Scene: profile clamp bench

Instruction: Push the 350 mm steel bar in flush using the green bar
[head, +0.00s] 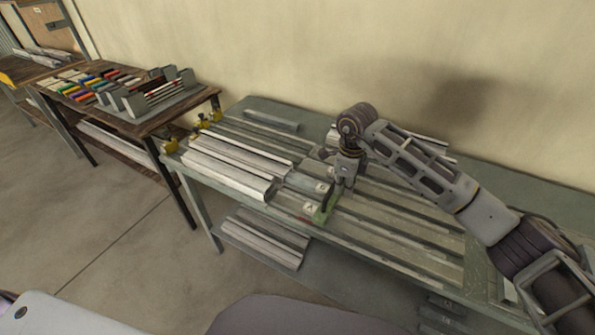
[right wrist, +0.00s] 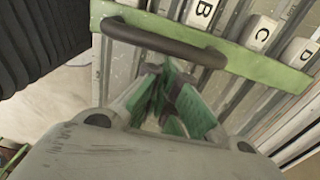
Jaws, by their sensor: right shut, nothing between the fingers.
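The green bar (head: 322,215) lies across the front part of the bench in the head view. In the right wrist view the green bar (right wrist: 265,68) runs along the top, with a dark arched handle (right wrist: 165,42) on it. Light end blocks lettered B (right wrist: 203,10), C (right wrist: 261,33) and D (right wrist: 300,52) sit along its far side. My right gripper (right wrist: 172,103) is shut and empty, its green-padded fingers close to the handle; whether they touch it is unclear. In the head view my right gripper (head: 342,188) is just above the green bar. I cannot tell which piece is the 350 mm steel bar.
Light metal profiles (head: 235,165) lie on the bench's left part. The grooved bench top (head: 400,225) is mostly clear on the right. More profiles (head: 265,243) lie on a lower shelf. A side table (head: 150,128) holds coloured pieces and a grey rack (head: 160,93).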

